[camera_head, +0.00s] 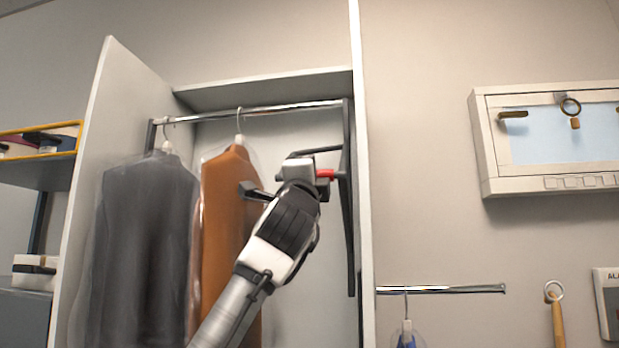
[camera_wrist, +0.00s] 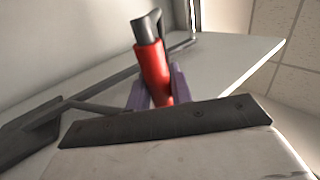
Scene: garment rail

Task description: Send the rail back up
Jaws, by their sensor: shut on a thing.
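The chrome rail (camera_head: 275,108) spans the upper part of the open wardrobe, close below its top panel. A dark side arm (camera_head: 349,200) runs down from the rail's right end. A red grip (camera_head: 326,174) sits beside this side arm, mostly hidden by my gripper (camera_head: 317,173). In the wrist view the red grip (camera_wrist: 151,68) with its dark end stands between the purple finger pads of my gripper (camera_wrist: 154,90), which is shut on it. A grey garment (camera_head: 145,250) and a brown garment (camera_head: 229,215), both in clear covers, hang from the rail.
The wardrobe's left side panel (camera_head: 105,130) and right edge (camera_head: 362,180) flank my arm. The brown garment hangs close behind my arm. To the right are a wall cabinet (camera_head: 483,150) and a short rod (camera_head: 440,289) with a hanger.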

